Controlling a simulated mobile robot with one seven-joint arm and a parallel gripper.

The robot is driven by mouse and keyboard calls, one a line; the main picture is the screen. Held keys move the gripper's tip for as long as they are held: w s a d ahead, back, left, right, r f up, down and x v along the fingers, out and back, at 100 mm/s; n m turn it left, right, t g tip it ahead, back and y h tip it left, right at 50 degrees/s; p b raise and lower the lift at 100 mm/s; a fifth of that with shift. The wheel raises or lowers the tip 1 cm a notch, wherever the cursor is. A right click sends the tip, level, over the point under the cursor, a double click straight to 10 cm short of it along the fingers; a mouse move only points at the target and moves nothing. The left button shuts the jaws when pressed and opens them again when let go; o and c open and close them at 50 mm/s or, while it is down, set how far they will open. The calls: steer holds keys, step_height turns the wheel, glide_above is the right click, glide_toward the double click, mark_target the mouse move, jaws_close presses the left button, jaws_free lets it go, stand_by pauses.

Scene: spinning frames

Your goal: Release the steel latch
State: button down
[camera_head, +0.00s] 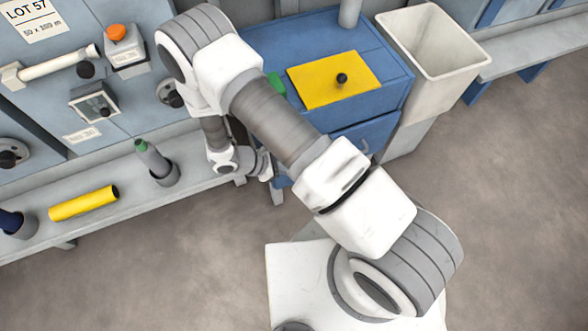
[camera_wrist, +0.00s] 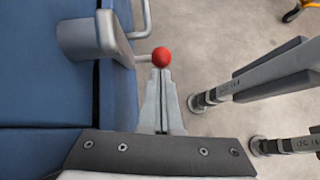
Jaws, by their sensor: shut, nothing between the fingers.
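In the wrist view, a grey steel latch (camera_wrist: 82,40) is mounted on a blue cabinet face (camera_wrist: 45,95) at the upper left. A thin rod ending in a red ball knob (camera_wrist: 162,56) sticks out to its right. My gripper (camera_wrist: 161,76) is shut and empty, with its fingertips just below the red knob in the picture. Whether they touch the knob I cannot tell. A bent metal handle (camera_wrist: 148,18) is above the rod. In the head view, my arm hides the latch, and my fingers cannot be made out.
The head view shows a blue cabinet (camera_head: 390,72) with a yellow panel (camera_head: 335,80) on top. A pale bin (camera_head: 432,45) stands to its right. A grey shelf (camera_head: 125,205) with a yellow cylinder (camera_head: 83,203) is left. Grey legs (camera_wrist: 275,80) stand right in the wrist view.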

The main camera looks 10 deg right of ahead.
steer(key=s+d+r+p, duration=0.3)
steer(key=d+r+p, duration=0.2)
steer(key=d+r, duration=0.6)
steer(key=shift+s, duration=0.15)
steer(key=shift+d, duration=0.1)
